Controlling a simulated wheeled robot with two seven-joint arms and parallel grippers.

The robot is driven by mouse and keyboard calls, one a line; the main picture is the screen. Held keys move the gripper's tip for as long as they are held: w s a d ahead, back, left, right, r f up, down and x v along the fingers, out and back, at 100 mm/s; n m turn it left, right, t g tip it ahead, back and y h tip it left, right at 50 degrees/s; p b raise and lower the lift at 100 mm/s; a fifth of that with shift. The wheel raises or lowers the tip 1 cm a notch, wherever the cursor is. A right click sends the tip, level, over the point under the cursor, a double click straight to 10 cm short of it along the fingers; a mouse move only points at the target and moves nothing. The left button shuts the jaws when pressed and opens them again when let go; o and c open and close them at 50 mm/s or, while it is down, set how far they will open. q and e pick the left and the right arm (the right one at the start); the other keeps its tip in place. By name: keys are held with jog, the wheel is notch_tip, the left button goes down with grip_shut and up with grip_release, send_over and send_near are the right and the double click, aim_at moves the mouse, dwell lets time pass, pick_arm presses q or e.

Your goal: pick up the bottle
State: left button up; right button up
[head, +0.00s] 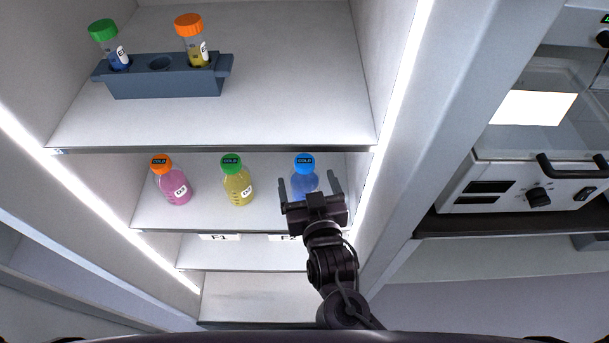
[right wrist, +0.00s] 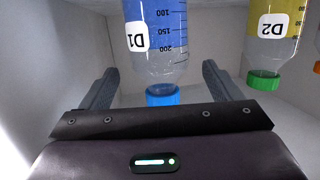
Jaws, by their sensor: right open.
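A bottle of blue liquid with a blue cap (head: 304,163) stands upright on the middle shelf. In the right wrist view the same bottle (right wrist: 155,45) appears upside down, with a D1 label and scale marks. My right gripper (head: 309,182) is open in front of it. Its two fingers show to the left and right of the bottle, with gaps in the right wrist view (right wrist: 159,70). Whether the fingertips reach beside the bottle is hard to tell. The gripper body hides the bottle's lower part in the head view. My left gripper is not in view.
A yellow bottle (head: 238,188) with a green cap and a pink bottle (head: 175,187) with an orange cap stand to the left. A rack (head: 165,84) with two capped tubes sits on the shelf above. The cabinet's right wall (head: 385,120) is close to my gripper.

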jog(key=shift+p+x, duration=0.5)
jog(key=shift+x, duration=0.7)
jog(key=w, duration=0.1)
jog(key=w+f, duration=0.1)
jog(key=shift+w+a+f+p, duration=0.15)
jog(key=shift+w+a+p, duration=0.15)
jog(key=shift+w+p, duration=0.05)
jog(key=c, duration=0.7)
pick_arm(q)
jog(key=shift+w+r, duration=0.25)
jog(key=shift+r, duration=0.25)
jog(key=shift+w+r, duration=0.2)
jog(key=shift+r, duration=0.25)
pick_arm(e)
jog(key=c, duration=0.5)
